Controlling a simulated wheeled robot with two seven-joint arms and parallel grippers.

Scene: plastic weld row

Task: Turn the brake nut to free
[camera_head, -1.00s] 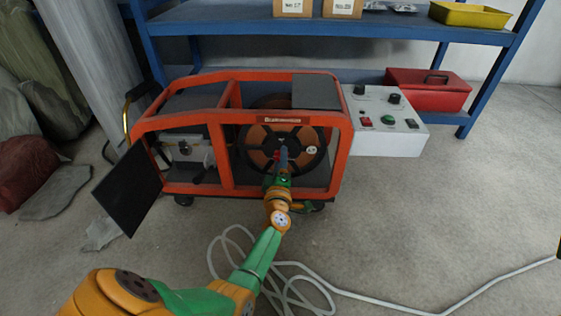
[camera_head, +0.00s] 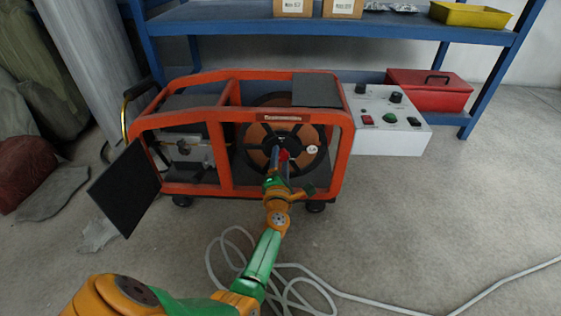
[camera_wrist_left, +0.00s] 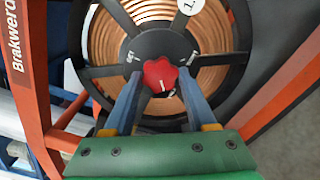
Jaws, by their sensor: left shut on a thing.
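The red brake nut (camera_wrist_left: 160,75) sits at the middle of the black hub of a wire reel (camera_wrist_left: 115,40), with a white mark on its lower part. It also shows in the head view (camera_head: 284,155). My left gripper (camera_wrist_left: 160,92) has its two blue fingers on either side of the nut and is shut on it. In the head view the left gripper (camera_head: 279,157) reaches in through the front of the orange frame. White marks on the hub flank the nut; I cannot read them. My right gripper is not in view.
The orange frame (camera_head: 228,150) surrounds the reel, its bars close to my left arm. A black panel (camera_head: 125,188) hangs out at left. A grey control box (camera_head: 388,140) is at right, a blue shelf (camera_head: 230,22) behind. A pale hose (camera_head: 360,296) lies on the floor.

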